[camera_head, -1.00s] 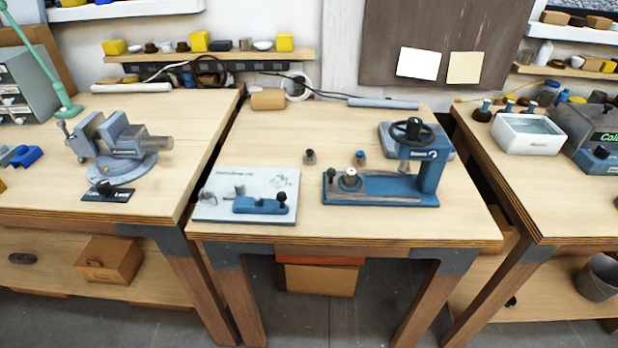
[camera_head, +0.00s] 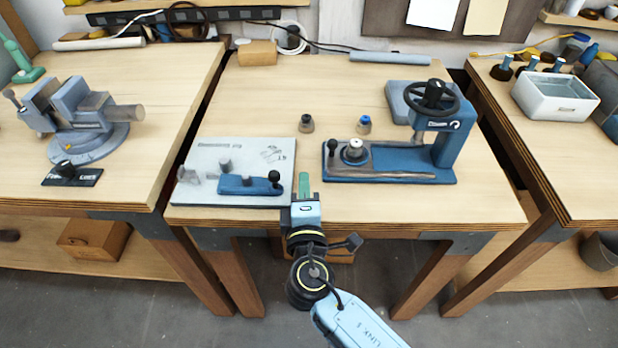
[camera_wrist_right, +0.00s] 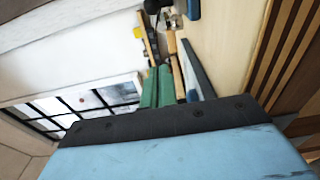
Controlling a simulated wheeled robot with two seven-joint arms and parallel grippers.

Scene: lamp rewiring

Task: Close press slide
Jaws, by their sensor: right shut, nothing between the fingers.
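The blue press (camera_head: 452,142) stands on the right half of the middle bench, with a dark handwheel (camera_head: 432,98) on top. Its slide (camera_head: 354,152) carries a round metal piece and sits at the left end of the base, out from under the press head. A black knob (camera_head: 332,148) stands at the slide's left end. My right gripper (camera_head: 304,184) is shut and empty at the bench's front edge, left of the press and apart from it. Its green fingers (camera_wrist_right: 157,88) show together in the right wrist view. My left gripper is not in view.
A pale plate with a blue fixture (camera_head: 235,150) lies left of my right gripper. Two small knobbed pieces, one dark (camera_head: 306,123) and one blue-topped (camera_head: 364,124), stand behind the press slide. A vise (camera_head: 85,120) is on the left bench. Bare wood lies in front of the press.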

